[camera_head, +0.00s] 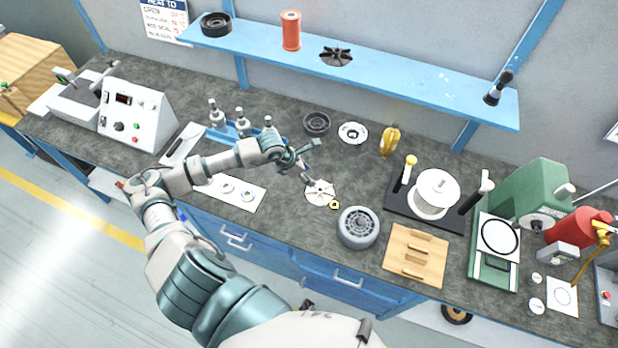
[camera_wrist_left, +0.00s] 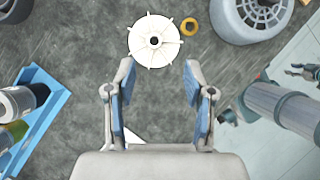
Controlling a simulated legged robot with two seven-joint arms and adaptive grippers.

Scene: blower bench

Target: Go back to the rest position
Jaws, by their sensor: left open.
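My left gripper (camera_head: 306,163) is above the middle of the grey bench. In the left wrist view its two fingers (camera_wrist_left: 158,90) stand apart with nothing between them. A white bladed impeller (camera_head: 319,191) lies on the bench just beyond the fingertips. It also shows in the left wrist view (camera_wrist_left: 155,41). A small yellow ring (camera_head: 334,205) lies beside the impeller. A grey round blower housing (camera_head: 358,228) stands to the right of the ring.
A blue tray (camera_head: 236,132) with several bottle-like parts stands behind the left arm. A wooden block (camera_head: 416,255), a black fixture with a white drum (camera_head: 433,194) and a green machine (camera_head: 533,195) stand to the right. A blue shelf (camera_head: 400,81) runs above the back of the bench.

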